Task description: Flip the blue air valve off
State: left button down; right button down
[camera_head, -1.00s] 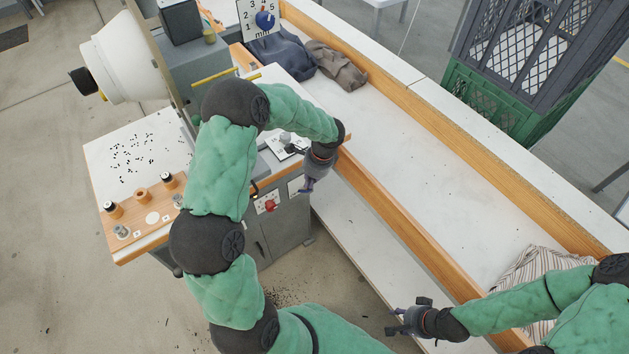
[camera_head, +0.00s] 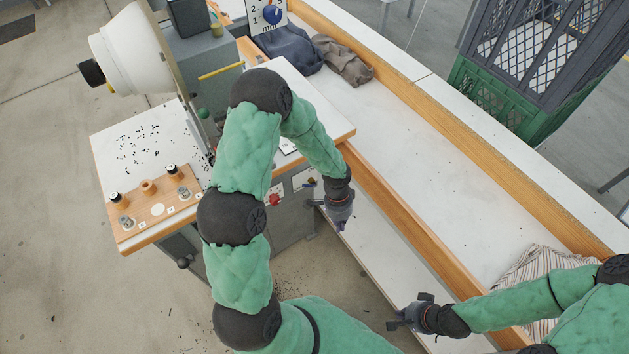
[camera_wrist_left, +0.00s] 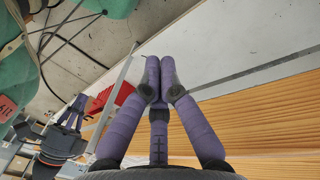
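A small blue handle (camera_head: 310,183), which looks like the air valve, sits by a white plate on the front of the grey press cabinet. It is small, and I cannot tell its exact position. My left gripper (camera_head: 341,225) is to the right of and below it in the head view, apart from it and pointing down. In the left wrist view the purple fingers (camera_wrist_left: 161,85) are together with nothing between them. I cannot make out the valve clearly in that view. My right gripper (camera_head: 404,317) is empty at the lower right, its fingers spread.
A red knob (camera_head: 275,199) is on the cabinet front, left of the valve. A long white bench (camera_head: 450,170) with wooden rails runs on the right. A green crate (camera_head: 500,108) stands behind it.

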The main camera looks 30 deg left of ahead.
pick_arm(q)
jog(key=s+d+f+n+t+h, duration=0.1)
jog(key=s+d+f+n, duration=0.5)
jog(key=s+d+n, duration=0.3)
jog(key=shift+s+d+f+n+t+h, duration=0.3)
jog(key=shift+s+d+f+h, duration=0.1)
jog(key=shift+s, duration=0.8)
